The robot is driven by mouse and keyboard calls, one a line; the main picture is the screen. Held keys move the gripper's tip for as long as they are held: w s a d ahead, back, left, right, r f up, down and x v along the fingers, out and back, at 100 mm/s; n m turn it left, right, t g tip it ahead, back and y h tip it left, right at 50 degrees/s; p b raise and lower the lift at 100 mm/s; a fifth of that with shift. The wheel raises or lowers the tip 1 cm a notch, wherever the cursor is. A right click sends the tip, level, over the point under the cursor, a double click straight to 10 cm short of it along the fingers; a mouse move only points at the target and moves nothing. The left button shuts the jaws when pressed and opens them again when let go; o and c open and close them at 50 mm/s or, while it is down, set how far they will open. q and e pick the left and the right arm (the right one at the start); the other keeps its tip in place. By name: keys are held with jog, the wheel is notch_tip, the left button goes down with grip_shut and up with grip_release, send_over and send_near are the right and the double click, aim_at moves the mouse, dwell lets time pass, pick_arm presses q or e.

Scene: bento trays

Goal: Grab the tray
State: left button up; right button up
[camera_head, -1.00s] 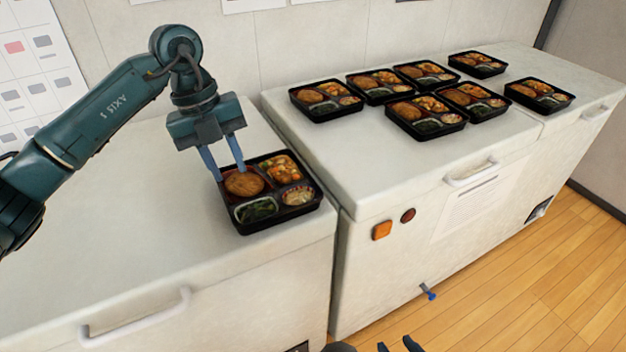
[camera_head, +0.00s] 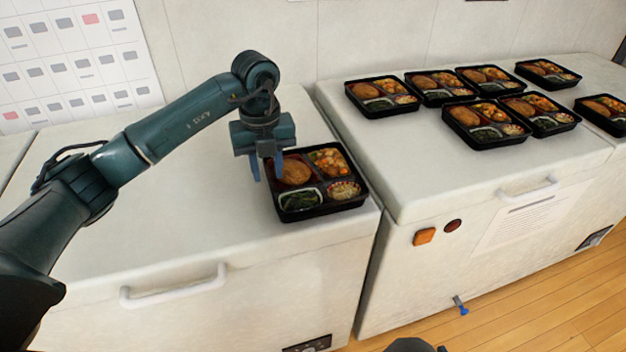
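A black bento tray (camera_head: 325,211) with fried food, vegetables, greens and a salad sits near the right edge of the left white freezer top. My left gripper (camera_head: 267,172) points down at the tray's left side. Its two blue fingers are apart, one outside the left rim and one at the inner side. I cannot tell whether they touch the rim. Part of my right gripper (camera_head: 418,346) shows at the bottom edge, mostly cut off.
Several similar bento trays (camera_head: 487,141) stand on the right white freezer (camera_head: 400,180). A narrow gap separates the two freezers. The left freezer top (camera_head: 150,220) is clear left of the tray. Handles (camera_head: 175,287) stick out from the fronts.

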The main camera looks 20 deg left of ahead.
pick_arm(q)
jog(key=shift+f, duration=1.2)
jog(key=shift+c, duration=0.6)
grip_shut()
